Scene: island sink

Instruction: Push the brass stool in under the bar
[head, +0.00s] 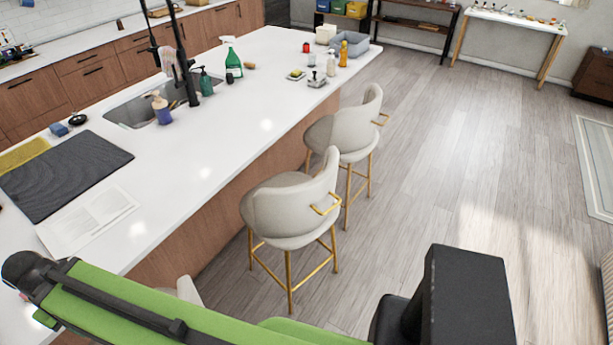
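Two cream bar stools with brass legs and a brass handle on the back stand along the right side of the white-topped bar (235,115). The nearer stool (290,210) is upright, its seat close beside the bar's edge and its back towards the open floor. The farther stool (345,135) stands beyond it, also upright, its back turned outward. I cannot tell which one the task means. A cream rounded edge (186,291) at the bottom, perhaps a third stool, is mostly hidden by my green arm. My gripper's fingers do not show.
Grey plank floor (430,150) right of the stools is clear. The bar top holds a sink (130,112), a black tap, bottles, a grey bin (348,45) and a dark mat (65,173). A pale rug (597,165) lies at right; a white table (515,22) stands behind.

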